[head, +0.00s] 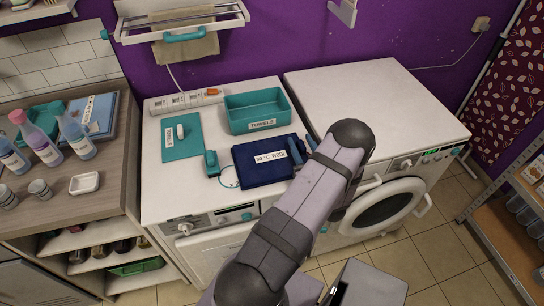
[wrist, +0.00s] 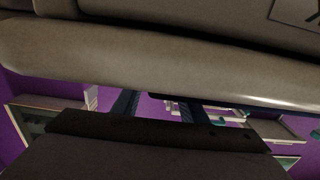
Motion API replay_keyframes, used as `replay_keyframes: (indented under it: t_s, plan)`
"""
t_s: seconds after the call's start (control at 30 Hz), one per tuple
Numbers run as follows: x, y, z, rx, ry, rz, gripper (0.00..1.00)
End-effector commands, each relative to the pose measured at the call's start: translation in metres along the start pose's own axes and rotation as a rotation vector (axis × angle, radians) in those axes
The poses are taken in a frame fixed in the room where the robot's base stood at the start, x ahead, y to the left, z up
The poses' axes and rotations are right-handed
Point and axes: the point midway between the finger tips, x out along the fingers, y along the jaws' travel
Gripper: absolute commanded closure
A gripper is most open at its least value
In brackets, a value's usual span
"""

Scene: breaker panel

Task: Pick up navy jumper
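A folded navy jumper (head: 244,172) lies flat on the white machine top at the left in the head view. It carries a white label with wash text. My gripper (head: 304,147) is at the jumper's right edge, with two dark blue fingers pointing towards it. The fingers are apart, and the near one overlaps the edge of the jumper in the picture. I cannot tell whether it touches. In the wrist view the two fingers (wrist: 157,106) also stand apart, and the jumper cannot be made out. My arm hides the area right of the jumper.
A teal bin marked TOWELS (head: 257,110) stands behind the jumper. A teal board (head: 181,145) and a small teal device (head: 211,163) with a cord lie left of it. The second machine's white top (head: 360,92) is clear. A large pale surface (wrist: 150,50) fills the upper wrist view.

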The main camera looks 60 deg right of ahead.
Motion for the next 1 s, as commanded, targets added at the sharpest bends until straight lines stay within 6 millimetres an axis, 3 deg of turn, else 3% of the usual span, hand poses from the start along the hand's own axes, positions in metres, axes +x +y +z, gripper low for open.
replay_keyframes:
  t_s: [0.17,0.33,1.0]
  plan:
    - [0.000,0.000,0.001,0.000,0.000,0.000,0.61]
    - [0.000,0.000,0.000,0.000,0.000,0.000,0.99]
    - [0.000,0.001,-0.013,0.000,0.004,0.000,1.00]
